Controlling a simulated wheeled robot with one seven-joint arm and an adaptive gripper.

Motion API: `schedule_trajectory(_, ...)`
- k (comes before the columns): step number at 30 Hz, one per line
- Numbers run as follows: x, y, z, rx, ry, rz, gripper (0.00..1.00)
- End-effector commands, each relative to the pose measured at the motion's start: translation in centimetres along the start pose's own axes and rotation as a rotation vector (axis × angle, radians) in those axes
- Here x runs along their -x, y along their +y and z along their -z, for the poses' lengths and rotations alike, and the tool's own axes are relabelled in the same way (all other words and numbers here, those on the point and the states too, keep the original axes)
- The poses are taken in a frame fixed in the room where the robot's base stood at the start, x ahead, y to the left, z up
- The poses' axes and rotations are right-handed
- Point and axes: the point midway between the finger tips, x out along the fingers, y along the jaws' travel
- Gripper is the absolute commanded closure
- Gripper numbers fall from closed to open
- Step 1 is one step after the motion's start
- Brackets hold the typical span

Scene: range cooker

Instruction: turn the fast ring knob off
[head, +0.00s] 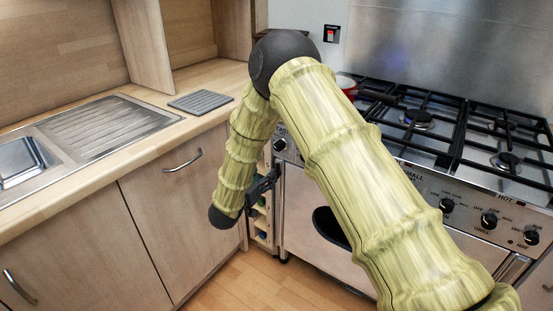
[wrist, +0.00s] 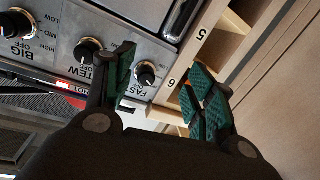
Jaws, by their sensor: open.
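The fast ring knob (wrist: 146,74) is a black knob on the steel panel beside the printed word FAST in the wrist view. It also shows in the head view (head: 279,145) at the left end of the cooker's front, partly beside my arm. Its pointer is too small to read surely. My gripper (wrist: 164,66) is open and empty, with one green-padded finger at each side of the knob in the picture. No contact shows. In the head view my gripper (head: 264,184) is below the knob, close to the cooker's left edge.
The stew knob (wrist: 87,50) and big knob (wrist: 15,24) sit left of the fast knob. A narrow shelf rack (wrist: 212,45) is at its right. The hob (head: 455,125) holds a red pan (head: 347,84). A counter with sink (head: 100,128) stands at left.

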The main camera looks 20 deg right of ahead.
Motion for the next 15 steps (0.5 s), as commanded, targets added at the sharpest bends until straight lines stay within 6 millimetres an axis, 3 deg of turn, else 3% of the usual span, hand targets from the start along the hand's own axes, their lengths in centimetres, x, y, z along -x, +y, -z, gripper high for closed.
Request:
schedule_trajectory(3,-0.3,-0.8,3.4,-0.036,0.049,-0.1,0.45)
schedule_trajectory(6,-0.3,-0.9,4.8,-0.047,0.063,-0.146,0.45)
schedule_trajectory(11,-1.2,-0.7,5.5,-0.05,0.066,-0.163,0.45)
schedule_trajectory(15,-3.1,-0.3,5.6,-0.05,0.067,-0.162,0.45)
